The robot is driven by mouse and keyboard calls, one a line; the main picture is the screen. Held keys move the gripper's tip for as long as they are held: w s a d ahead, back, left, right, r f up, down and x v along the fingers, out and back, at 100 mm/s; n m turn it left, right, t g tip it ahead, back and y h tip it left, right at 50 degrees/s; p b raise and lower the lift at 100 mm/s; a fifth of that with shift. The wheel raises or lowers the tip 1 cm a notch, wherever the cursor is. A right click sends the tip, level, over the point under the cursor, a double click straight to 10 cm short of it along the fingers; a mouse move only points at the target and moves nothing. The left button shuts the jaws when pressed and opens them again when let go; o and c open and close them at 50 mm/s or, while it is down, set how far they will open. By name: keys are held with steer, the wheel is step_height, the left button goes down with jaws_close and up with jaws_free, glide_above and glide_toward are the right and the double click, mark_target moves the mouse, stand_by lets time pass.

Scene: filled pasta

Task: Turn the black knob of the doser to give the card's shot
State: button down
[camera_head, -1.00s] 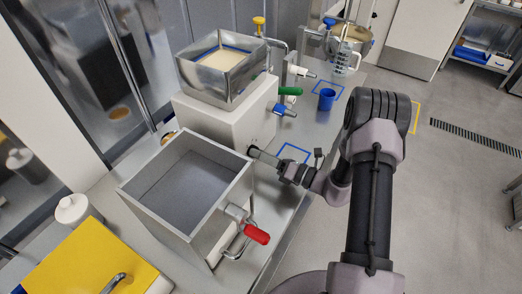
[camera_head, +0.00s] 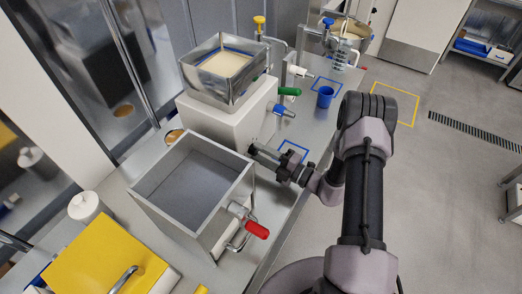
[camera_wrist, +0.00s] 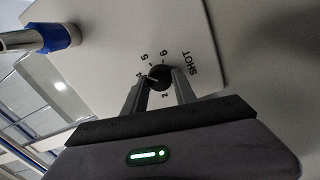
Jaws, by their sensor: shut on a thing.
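The black knob (camera_wrist: 159,77) sits on the pale front of the doser in the wrist view. Printed digits, including 2, 4, 5 and 6, ring it, with the word SHOT (camera_wrist: 188,64) to the right. A light mark on the knob points roughly towards the 4. My gripper (camera_wrist: 158,80) has one finger on each side of the knob and is shut on it. In the head view my gripper (camera_head: 256,150) reaches the doser's white body (camera_head: 225,120) from the right; the knob is hidden there. No card is recognisable.
A grey open bin (camera_head: 190,185) with a red-handled tap (camera_head: 256,230) stands in front of the doser. A blue-collared nozzle (camera_wrist: 62,34) is at upper left in the wrist view. A blue cup (camera_head: 325,97) stands on the bench behind my arm.

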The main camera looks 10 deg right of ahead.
steer(key=m+p, duration=0.1)
steer(key=m, duration=0.4)
steer(key=shift+m+p, duration=0.3)
steer(key=shift+p, duration=0.05)
stand_by(0.5)
steer(key=c, duration=1)
jaws_free()
steer(key=v, duration=1.7)
steer(key=shift+s+r+p, duration=0.15)
steer(key=shift+s+p, duration=0.1)
steer(key=shift+p, duration=0.15)
steer(key=shift+d, duration=0.1)
